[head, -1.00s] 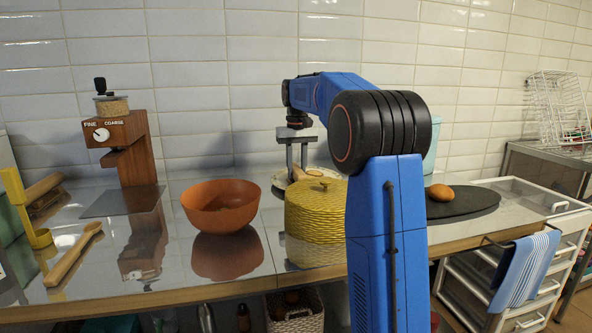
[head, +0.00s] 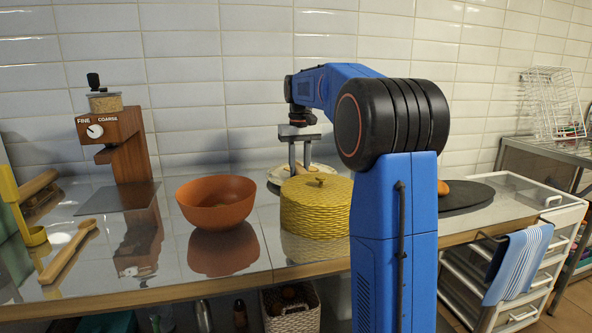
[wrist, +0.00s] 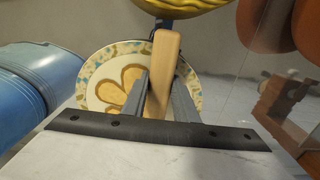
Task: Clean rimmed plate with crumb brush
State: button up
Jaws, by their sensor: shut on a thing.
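The rimmed plate (wrist: 99,66) lies in the wrist view, with a patterned rim and a brown petal-shaped figure on its face. In the head view the plate (head: 278,174) is partly hidden behind the yellow basket. My gripper (wrist: 160,92) is shut on the wooden handle of the crumb brush (wrist: 164,60), over the plate's right part. The brush's bristles are hidden, so I cannot tell whether they touch the plate. In the head view my gripper (head: 306,160) points down at the plate, behind the basket.
The yellow lidded basket (head: 317,207) stands close in front of the plate. An orange bowl (head: 216,204), a wooden grinder (head: 122,150) and a wooden utensil (head: 70,252) are to the left. A dark board (head: 465,198) lies to the right. A blue object (wrist: 40,90) is beside the plate.

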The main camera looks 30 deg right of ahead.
aim_at(301, 165)
jog(key=shift+w+d, duration=0.7)
jog(key=shift+w, duration=1.7)
jog(key=shift+w+d, duration=0.7)
jog(key=shift+w, duration=1.65)
jog(key=shift+w+d, duration=0.7)
jog(key=shift+w, duration=1.7)
jog(key=shift+d, duration=0.15)
jog(key=shift+s+d, duration=0.2)
jog(key=shift+d, duration=0.35)
jog(key=shift+s+a, duration=0.25)
jog(key=shift+s, duration=0.7)
jog(key=shift+s+a, duration=0.25)
jog(key=shift+s, duration=0.65)
jog(key=shift+s+a+r, duration=0.1)
jog(key=shift+s+a, duration=0.1)
jog(key=shift+s, duration=0.5)
jog(key=shift+s+a+f, duration=0.1)
jog(key=shift+s+a, duration=0.15)
jog(key=shift+s, duration=0.5)
jog(key=shift+s+a+r, duration=0.1)
jog(key=shift+s+a, duration=0.1)
jog(key=shift+s, duration=0.5)
jog(key=shift+s+a, duration=0.2)
jog(key=shift+s, duration=0.55)
jog(key=shift+s+a, duration=0.2)
jog(key=shift+s, duration=0.5)
jog(key=shift+s, duration=0.1)
